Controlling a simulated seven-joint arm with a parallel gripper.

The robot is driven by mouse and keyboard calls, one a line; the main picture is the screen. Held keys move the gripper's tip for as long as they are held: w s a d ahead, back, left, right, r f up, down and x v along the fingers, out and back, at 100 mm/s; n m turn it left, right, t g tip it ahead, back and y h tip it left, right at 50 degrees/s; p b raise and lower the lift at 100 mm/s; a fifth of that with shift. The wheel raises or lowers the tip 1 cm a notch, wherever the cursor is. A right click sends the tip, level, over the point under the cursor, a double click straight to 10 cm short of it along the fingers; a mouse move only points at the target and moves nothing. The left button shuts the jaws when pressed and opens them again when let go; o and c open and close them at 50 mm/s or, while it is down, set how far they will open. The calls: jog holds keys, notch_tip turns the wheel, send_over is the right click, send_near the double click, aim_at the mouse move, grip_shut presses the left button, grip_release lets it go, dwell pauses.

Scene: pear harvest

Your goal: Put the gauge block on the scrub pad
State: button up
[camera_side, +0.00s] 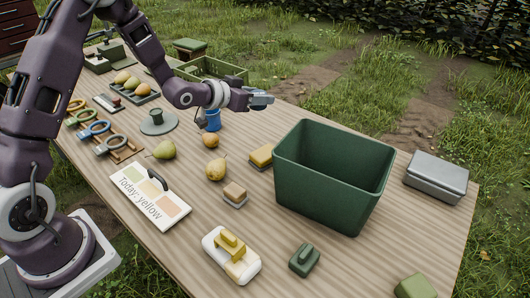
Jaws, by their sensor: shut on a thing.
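My gripper (264,100) is in the air over the far middle of the table, left of and behind the large green bin. It is shut on a small blue-grey piece, apparently the gauge block, mostly hidden by the fingers. No other clear gauge block shows on the table. The scrub pad is hard to single out. A yellow block with a darker underside (262,156) lies just left of the bin. A tan block on a grey layer (235,194) lies nearer the camera. Either could be the pad. My gripper is above and apart from both.
The tall green bin (335,178) stands right of the middle. A white tray (222,270), a dark green handled block (304,260) and a grey metal box (436,177) stand around the bin.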

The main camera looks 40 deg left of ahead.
aim_at(259, 157)
notch_tip(259, 157, down, 18)
jog(key=shift+f, duration=0.1)
jog(key=o, duration=1.4)
jog(key=shift+f, duration=0.15)
